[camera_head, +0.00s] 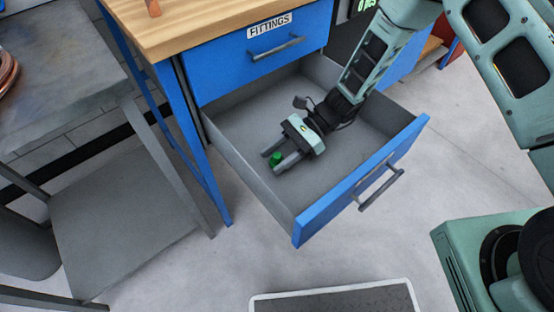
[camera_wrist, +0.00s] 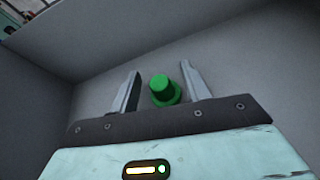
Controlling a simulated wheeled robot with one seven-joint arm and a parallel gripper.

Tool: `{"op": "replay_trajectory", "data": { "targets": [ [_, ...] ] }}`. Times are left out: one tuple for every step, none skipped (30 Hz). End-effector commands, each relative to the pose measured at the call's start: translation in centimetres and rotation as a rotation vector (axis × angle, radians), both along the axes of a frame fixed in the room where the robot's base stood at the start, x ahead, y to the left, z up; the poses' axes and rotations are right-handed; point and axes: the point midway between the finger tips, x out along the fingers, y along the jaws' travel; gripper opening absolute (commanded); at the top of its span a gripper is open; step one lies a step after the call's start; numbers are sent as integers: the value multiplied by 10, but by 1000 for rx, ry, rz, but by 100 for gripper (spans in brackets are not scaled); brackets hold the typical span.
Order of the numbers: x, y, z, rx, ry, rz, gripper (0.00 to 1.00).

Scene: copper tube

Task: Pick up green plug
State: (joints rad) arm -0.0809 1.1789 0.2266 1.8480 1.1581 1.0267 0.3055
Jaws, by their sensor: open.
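The green plug (camera_head: 276,158) is a small stepped cylinder on the floor of the open grey drawer (camera_head: 345,160), near its left wall. In the wrist view the green plug (camera_wrist: 163,90) stands between the two fingers, with a visible gap on each side. My gripper (camera_head: 276,161) is open and reaches down into the drawer, its fingers on either side of the plug. In the wrist view my gripper (camera_wrist: 160,80) holds nothing. How far the fingertips are above the drawer floor I cannot tell.
The drawer's blue front (camera_head: 365,180) and grey side walls surround my gripper. A closed blue drawer labelled FITTINGS (camera_head: 270,50) is above, under the wooden bench top (camera_head: 200,25). A grey table (camera_head: 60,75) stands at left. A dark mat (camera_head: 335,300) lies in front.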

Motion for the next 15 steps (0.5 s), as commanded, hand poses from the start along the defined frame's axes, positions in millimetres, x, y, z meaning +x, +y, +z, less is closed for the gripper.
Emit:
{"op": "replay_trajectory", "data": {
  "targets": [
    [-3,6,-3,1,0,2,47],
    [-4,8,-4,1,0,1,47],
    [-5,11,-5,1,0,1,47],
    [-6,12,-6,1,0,1,47],
    [-6,13,-6,0,0,1,47],
    [-7,14,-6,0,-1,0,47],
    [-7,14,-6,0,-1,0,47],
    [-7,14,-6,0,-1,0,47],
    [-7,14,-6,0,-1,0,47],
    [-7,14,-6,0,-1,0,47],
    [-7,14,-6,0,-1,0,47],
    [-6,14,-6,0,-1,0,44],
    [-6,14,-6,0,-1,0,35],
    [-6,14,-6,0,-1,0,27],
    [-6,14,-6,0,-1,0,16]
  ]
}}
